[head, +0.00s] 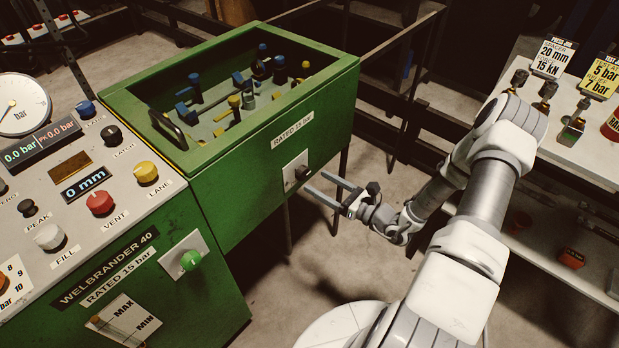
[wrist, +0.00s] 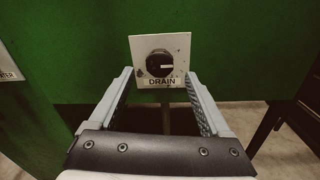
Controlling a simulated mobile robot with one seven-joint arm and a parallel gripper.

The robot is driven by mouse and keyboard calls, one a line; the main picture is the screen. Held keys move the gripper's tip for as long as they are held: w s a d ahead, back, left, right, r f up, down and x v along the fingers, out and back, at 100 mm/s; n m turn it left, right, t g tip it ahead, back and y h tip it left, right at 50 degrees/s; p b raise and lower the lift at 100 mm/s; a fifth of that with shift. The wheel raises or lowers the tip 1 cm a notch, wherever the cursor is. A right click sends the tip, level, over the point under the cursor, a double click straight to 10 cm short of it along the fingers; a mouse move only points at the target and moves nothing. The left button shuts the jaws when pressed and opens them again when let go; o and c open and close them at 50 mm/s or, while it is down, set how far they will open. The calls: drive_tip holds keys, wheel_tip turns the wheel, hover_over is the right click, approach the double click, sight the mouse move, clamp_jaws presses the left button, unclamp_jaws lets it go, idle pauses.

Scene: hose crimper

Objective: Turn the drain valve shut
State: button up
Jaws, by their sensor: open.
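The drain valve is a round black knob (wrist: 159,63) on a white plate labelled DRAIN (wrist: 176,83), on the green side wall of the tank. A light pointer mark on the knob lies about level, toward the right in the wrist view. The knob also shows in the head view (head: 301,172), seen at a slant. My gripper (head: 327,188) is open and empty, with its fingers aimed at the plate. In the wrist view the fingers (wrist: 160,90) stand left and right of the knob's line, short of it. The knob appears untouched.
The green tank (head: 262,143) holds several blue and yellow fittings. The control panel with a green knob (head: 190,260) below stands at the left. A white shelf (head: 562,150) with fittings and signs is at the right. Floor between tank and shelf is partly open.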

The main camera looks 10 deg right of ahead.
sight(306, 175)
drive_tip(key=shift+x, duration=2.15)
drive_tip(key=shift+c, duration=0.4)
clamp_jaws()
